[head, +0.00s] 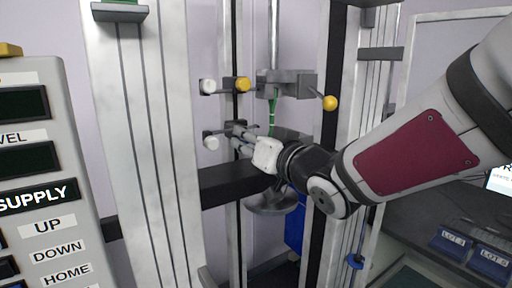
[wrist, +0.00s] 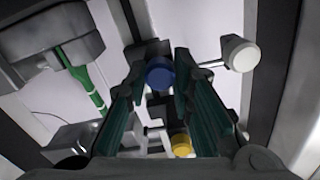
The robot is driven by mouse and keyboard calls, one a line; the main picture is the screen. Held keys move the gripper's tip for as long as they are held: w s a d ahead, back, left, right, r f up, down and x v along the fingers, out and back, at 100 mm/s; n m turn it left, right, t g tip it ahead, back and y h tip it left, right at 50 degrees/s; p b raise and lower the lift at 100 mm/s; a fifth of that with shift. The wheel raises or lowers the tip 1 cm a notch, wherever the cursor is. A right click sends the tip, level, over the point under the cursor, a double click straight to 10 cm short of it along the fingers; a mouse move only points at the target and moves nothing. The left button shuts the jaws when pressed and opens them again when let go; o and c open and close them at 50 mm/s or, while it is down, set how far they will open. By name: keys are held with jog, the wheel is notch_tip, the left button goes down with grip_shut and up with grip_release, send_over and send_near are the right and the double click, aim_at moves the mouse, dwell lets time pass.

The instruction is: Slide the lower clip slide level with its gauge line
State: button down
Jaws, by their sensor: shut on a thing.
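The lower clip slide is on the dark upright rail in the head view, with a white knob (head: 211,143) on its left. My gripper (head: 238,138) is at this slide and covers much of it. In the wrist view, the two fingers of my gripper (wrist: 159,68) are closed on the slide's blue knob (wrist: 160,75). The white knob also shows there (wrist: 238,53), outside the right finger. I cannot make out the gauge line in either view, so I cannot tell whether the slide is level with it.
Above is another clip with a yellow knob (head: 243,84) and white knob (head: 208,86). Right of it, a grey clamp block (head: 290,82) with a yellow ball handle (head: 329,102) holds a green strip (head: 272,112). A dark crossbar (head: 228,186) is below. The control panel (head: 45,150) stands left.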

jog(key=c, duration=1.4)
grip_release()
jog(key=shift+o, duration=0.2)
jog(key=v, duration=0.7)
jog(key=shift+s+d, duration=0.15)
jog(key=shift+s, duration=0.1)
jog(key=shift+f, duration=0.1)
